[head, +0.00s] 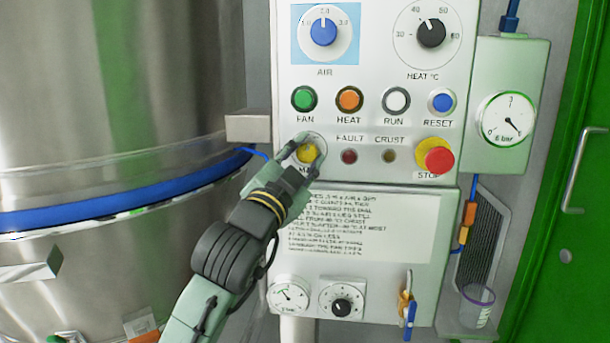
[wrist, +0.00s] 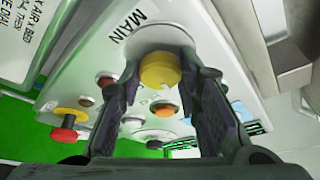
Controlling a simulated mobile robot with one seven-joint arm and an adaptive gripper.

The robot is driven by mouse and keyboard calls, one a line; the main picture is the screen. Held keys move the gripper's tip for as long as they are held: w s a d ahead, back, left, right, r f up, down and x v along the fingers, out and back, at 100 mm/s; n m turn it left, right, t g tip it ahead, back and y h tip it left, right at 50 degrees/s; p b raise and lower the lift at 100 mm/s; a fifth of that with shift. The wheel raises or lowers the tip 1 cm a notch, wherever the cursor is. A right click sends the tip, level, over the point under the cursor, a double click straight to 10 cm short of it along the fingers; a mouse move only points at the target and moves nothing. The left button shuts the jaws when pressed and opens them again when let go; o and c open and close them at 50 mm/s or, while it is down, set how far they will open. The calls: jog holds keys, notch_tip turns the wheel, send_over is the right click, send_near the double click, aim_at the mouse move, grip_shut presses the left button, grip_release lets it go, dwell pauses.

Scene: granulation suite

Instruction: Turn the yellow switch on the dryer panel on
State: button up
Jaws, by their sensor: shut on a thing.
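The yellow switch (head: 308,152) sits at the lower left of the white dryer panel (head: 375,112), with a label partly hidden by my gripper. In the wrist view the yellow switch (wrist: 160,70) is between my two fingers, beside the word MAIN. My gripper (head: 306,154) reaches up from below left in the head view, with a finger on each side of the switch. It is shut on the yellow switch. The way the switch points is hard to tell.
Close by are a green FAN button (head: 304,98), an orange HEAT button (head: 349,99) and a dark red FAULT lamp (head: 349,156). A red STOP button (head: 438,158) juts out at the right. A steel vessel (head: 110,110) stands at the left.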

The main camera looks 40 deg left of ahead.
jog(key=shift+m+g+h+b, duration=0.3)
jog(key=shift+m+h+b, duration=0.35)
jog(key=shift+m, duration=1.35)
jog(key=o, duration=1.1)
jog(key=shift+o, duration=0.2)
jog(key=r+v, duration=0.3)
jog(key=v, duration=1.1)
jog(key=shift+s+f, duration=0.3)
jog(key=shift+s, duration=0.35)
